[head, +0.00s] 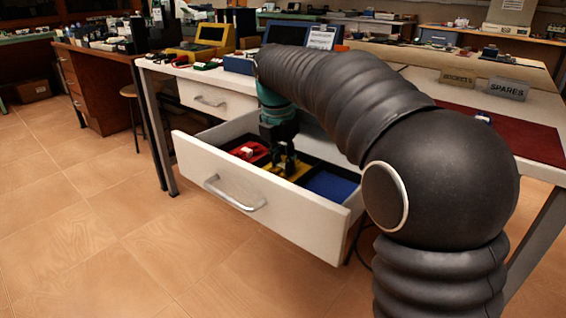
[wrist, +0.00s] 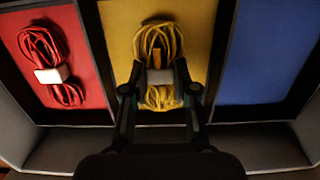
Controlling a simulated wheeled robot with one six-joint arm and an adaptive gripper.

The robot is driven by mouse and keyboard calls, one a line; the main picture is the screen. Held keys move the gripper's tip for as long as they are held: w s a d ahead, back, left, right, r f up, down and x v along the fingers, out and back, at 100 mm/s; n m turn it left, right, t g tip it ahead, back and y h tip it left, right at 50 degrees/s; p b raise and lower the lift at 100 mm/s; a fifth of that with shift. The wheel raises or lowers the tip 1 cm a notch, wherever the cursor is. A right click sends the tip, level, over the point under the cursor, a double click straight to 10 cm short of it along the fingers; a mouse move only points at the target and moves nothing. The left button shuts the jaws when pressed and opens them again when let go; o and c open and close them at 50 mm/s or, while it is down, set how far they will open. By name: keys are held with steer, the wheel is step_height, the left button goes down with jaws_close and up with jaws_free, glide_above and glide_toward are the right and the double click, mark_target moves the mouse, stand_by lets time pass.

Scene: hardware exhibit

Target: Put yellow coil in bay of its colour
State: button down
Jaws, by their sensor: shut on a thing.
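The yellow coil (wrist: 158,45) is a looped cable with a pale band around its middle. My gripper (wrist: 160,92) is shut on it at the band. It is over the yellow bay (wrist: 119,20), the middle bay of the open drawer (head: 230,190). I cannot tell whether the coil touches the bay floor. In the head view my gripper (head: 282,165) reaches down into the drawer and hides most of the coil. The yellow bay also shows in the head view (head: 300,170).
A red bay (wrist: 88,55) to the left holds a red coil (wrist: 48,65) with a white band. A blue bay (wrist: 262,50) to the right is empty. Dark dividers separate the bays. The drawer's front wall has a metal handle (head: 235,197). A second drawer (head: 215,100) is closed.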

mark_target(279, 168)
steer(key=shift+f, duration=0.15)
steer(key=c, duration=0.9)
jaws_free()
step_height(279, 168, up, 12)
steer(key=s+p, duration=0.1)
steer(key=p, duration=0.2)
steer(key=shift+a, duration=0.45)
steer(key=shift+s, duration=0.1)
